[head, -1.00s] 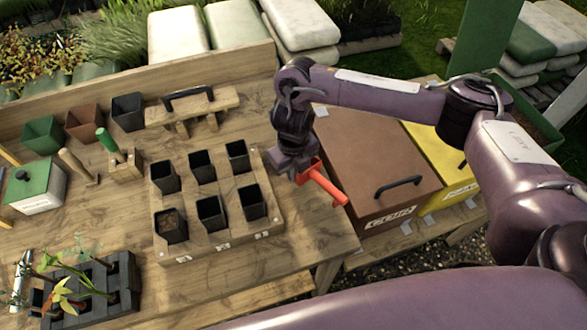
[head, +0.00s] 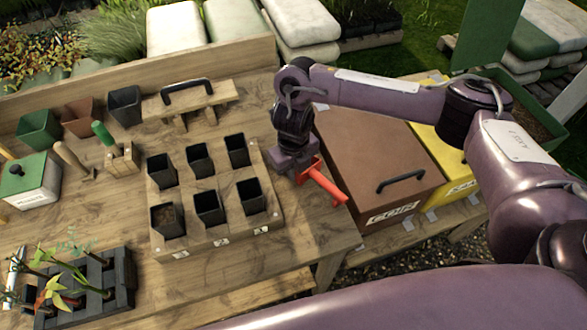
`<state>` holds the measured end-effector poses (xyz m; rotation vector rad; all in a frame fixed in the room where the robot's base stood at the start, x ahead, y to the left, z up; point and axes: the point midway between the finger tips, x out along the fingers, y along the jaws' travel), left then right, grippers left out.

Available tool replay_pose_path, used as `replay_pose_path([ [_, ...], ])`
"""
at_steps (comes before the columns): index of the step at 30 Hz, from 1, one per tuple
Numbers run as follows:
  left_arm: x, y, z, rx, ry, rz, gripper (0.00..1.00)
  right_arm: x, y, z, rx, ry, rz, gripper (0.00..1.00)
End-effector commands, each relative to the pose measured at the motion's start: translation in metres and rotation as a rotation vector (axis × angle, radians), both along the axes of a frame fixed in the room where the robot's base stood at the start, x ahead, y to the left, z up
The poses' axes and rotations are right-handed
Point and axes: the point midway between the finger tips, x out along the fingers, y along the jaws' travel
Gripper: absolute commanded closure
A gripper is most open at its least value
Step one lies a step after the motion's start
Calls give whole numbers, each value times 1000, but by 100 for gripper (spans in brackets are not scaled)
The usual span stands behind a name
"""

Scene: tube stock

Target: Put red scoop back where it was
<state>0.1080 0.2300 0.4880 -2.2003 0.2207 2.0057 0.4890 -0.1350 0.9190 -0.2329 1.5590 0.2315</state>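The red scoop (head: 325,185) shows in the head view beside the right edge of the pot tray, over the right part of the wooden bench. My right gripper (head: 300,172) points down at the scoop's upper end, and the scoop sticks out from it toward the lower right. The fingers are mostly hidden by the wrist and the scoop, but the scoop appears held between them. Whether the scoop touches the bench is unclear. My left gripper is not in view.
A wooden tray (head: 222,241) holds several black pots, one with soil. The brown COIR box (head: 375,150) and a yellow box (head: 447,150) stand right of the bench. A wooden stand with a black handle (head: 187,90) is behind the tray. Bare bench (head: 310,235) lies in front right.

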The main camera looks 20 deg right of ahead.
Motion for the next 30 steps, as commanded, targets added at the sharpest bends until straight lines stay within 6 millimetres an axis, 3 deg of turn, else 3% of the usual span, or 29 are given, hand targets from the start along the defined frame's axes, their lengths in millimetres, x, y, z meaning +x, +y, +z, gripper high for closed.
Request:
replay_pose_path([
  [8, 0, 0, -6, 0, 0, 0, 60, 0, 0, -7, 0, 0, 0, 100],
  [14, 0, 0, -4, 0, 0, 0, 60, 0, 0, -5, 0, 0, 0, 72],
  [23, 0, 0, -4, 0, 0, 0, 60, 0, 0, -3, 0, -1, 1, 72],
  [30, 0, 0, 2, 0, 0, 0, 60, 2, 0, 32, 0, -6, 2, 72],
])
